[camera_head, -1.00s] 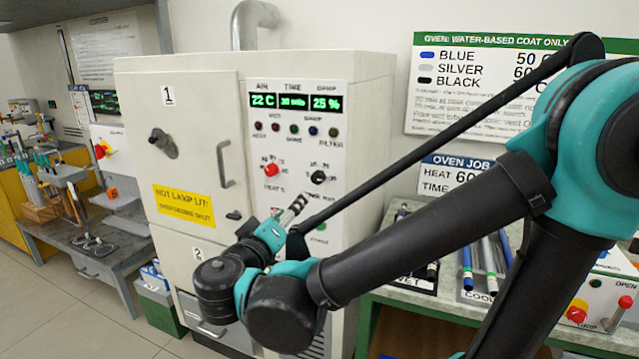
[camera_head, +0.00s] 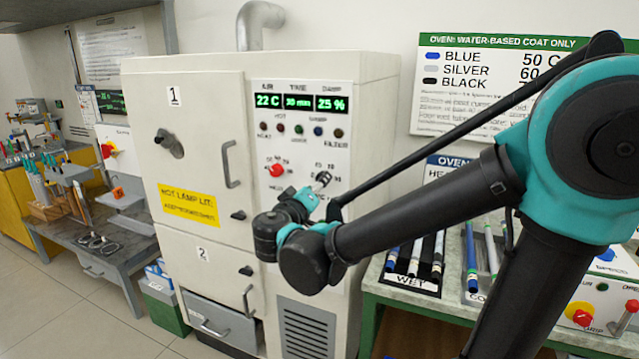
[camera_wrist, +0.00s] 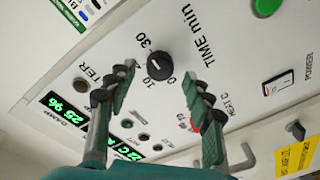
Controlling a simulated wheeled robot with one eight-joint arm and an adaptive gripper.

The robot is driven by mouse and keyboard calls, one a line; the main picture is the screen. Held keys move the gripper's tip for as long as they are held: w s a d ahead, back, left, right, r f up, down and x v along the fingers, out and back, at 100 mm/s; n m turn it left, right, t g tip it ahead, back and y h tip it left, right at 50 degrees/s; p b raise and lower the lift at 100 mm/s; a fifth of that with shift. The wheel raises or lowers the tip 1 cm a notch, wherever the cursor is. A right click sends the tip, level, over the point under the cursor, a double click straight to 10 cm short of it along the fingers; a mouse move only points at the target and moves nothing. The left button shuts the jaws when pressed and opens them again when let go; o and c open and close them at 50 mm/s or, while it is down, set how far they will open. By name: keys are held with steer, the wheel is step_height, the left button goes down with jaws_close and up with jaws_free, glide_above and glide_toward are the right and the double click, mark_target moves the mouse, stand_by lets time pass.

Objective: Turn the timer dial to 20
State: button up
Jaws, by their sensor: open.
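The timer dial (camera_wrist: 158,64) is a round black knob on the white panel, with the printed label TIME min and the numbers 30, 10 and 0 around it in the wrist view. My gripper (camera_wrist: 159,74) is open, with one finger to each side of the dial in that picture. The fingers look apart from the dial; the remaining depth is hard to tell. The TIME display (camera_head: 297,102) reads 30 min.
A red heat knob (camera_head: 276,170) sits left of my gripper in the head view, and lies partly behind a finger in the wrist view. A green button (camera_wrist: 266,6) is on the same panel. The oven door handle (camera_head: 230,164) sticks out at left. A bench (camera_head: 400,292) stands at right.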

steer(key=shift+x, duration=1.15)
steer(key=shift+c, duration=0.2)
steer(key=c, duration=1.1)
steer(key=shift+n, duration=0.3)
steer(key=n+g, duration=0.1)
steer(key=n, duration=0.9)
steer(key=shift+n, duration=0.3)
steer(key=shift+h, duration=0.4)
